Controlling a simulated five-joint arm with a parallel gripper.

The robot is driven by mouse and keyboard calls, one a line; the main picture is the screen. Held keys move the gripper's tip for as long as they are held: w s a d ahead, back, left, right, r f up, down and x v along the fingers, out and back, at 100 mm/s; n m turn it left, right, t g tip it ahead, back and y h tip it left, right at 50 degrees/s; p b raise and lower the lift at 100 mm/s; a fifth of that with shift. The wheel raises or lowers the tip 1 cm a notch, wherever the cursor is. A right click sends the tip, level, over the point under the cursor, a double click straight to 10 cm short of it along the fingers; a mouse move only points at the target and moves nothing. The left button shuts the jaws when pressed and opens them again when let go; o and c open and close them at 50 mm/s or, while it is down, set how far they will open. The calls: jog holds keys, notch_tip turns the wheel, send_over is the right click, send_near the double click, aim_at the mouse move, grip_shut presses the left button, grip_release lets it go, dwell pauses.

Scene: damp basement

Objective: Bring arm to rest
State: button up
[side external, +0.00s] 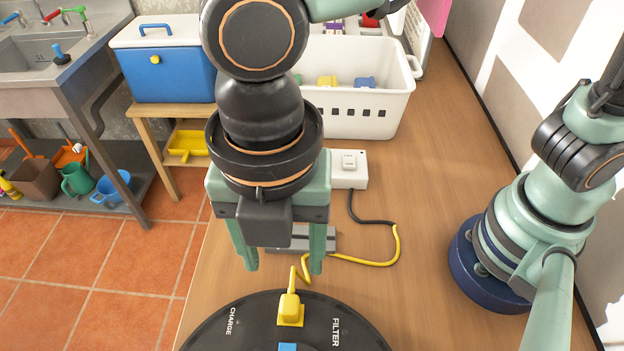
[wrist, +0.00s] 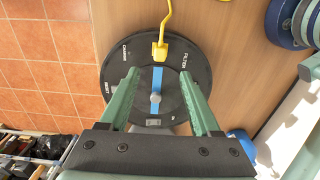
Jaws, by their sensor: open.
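My gripper (side external: 281,266) is open and empty, pointing down above the far part of a black round unit (side external: 235,325) at the bottom of the side view. Its two green fingers are spread apart. In the wrist view, my gripper (wrist: 160,74) frames the same round unit (wrist: 113,75), with a blue strip (wrist: 157,78) and a grey knob (wrist: 155,98) between the fingers. A yellow plug (side external: 290,309) sits at the unit between the CHARGE and FILTER labels, and it also shows in the wrist view (wrist: 159,50). Whether the fingers touch anything is unclear; they appear clear of it.
A yellow cable (side external: 365,262) runs from the plug towards a white switch box (side external: 348,167). A white basket (side external: 375,105) and a blue cooler (side external: 168,72) stand behind.

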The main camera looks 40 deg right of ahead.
jog(key=w+d+r+m+t, duration=0.1)
jog(key=w+d+m, duration=0.3)
jog(key=d+m, duration=0.3)
jog(key=w+d+r+m+t+y, duration=0.1)
jog(key=w+d+r+m, duration=0.1)
jog(key=w+d+m, duration=0.45)
jog(key=w+d+r+m+t, duration=0.1)
jog(key=w+d+m+t, duration=0.1)
jog(key=d+m, duration=0.5)
jog(key=d+m+t+h, duration=0.1)
jog(key=d+m, duration=0.5)
jog(key=d, duration=0.6)
jog(key=shift+s+d+r+t, duration=0.2)
jog(key=shift+s+t, duration=0.1)
jog(key=shift+s, duration=0.05)
